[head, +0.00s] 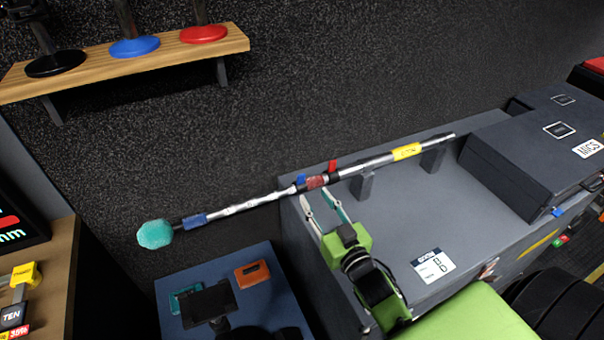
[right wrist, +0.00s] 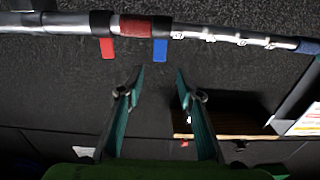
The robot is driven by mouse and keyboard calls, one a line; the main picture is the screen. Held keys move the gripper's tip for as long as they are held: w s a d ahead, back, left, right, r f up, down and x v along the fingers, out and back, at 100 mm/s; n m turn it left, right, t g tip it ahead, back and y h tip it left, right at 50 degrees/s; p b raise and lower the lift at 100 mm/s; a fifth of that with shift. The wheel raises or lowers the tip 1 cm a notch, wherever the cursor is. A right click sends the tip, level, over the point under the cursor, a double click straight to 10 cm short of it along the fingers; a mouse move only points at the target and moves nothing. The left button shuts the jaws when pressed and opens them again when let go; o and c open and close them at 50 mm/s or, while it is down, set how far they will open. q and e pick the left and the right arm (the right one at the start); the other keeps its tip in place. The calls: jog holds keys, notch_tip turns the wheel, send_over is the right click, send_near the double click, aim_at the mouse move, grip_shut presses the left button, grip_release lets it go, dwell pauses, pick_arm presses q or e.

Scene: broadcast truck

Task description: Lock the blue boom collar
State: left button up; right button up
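A silver boom pole (head: 255,202) runs from a fuzzy teal microphone (head: 155,234) at the left up to the right. Its blue collar lever (head: 300,180) sits left of a red lever (head: 332,166), with a dark red grip band between them. In the right wrist view the blue lever (right wrist: 160,50) hangs down from its black collar, beside the red lever (right wrist: 107,48). My right gripper (head: 316,194) is open and empty, just below the pole. In the right wrist view its fingertips (right wrist: 160,72) straddle the line of the blue lever, apart from it. My left gripper is not in view.
The pole lies on supports (head: 364,186) on a grey case top (head: 395,225). A dark box (head: 535,140) stands at the right. A wooden shelf (head: 140,58) with coloured bases is above left. A blue surface (head: 250,308) with an orange item (head: 252,274) lies below.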

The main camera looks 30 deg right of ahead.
aim_at(302, 177)
jog(key=w, duration=0.3)
jog(key=w+p, duration=0.1)
jog(key=w, duration=0.5)
jog(key=shift+d, duration=0.3)
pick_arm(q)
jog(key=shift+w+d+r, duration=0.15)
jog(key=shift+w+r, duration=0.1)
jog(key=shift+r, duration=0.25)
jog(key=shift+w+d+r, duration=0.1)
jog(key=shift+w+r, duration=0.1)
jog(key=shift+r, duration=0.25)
pick_arm(e)
jog(key=shift+w, duration=0.6)
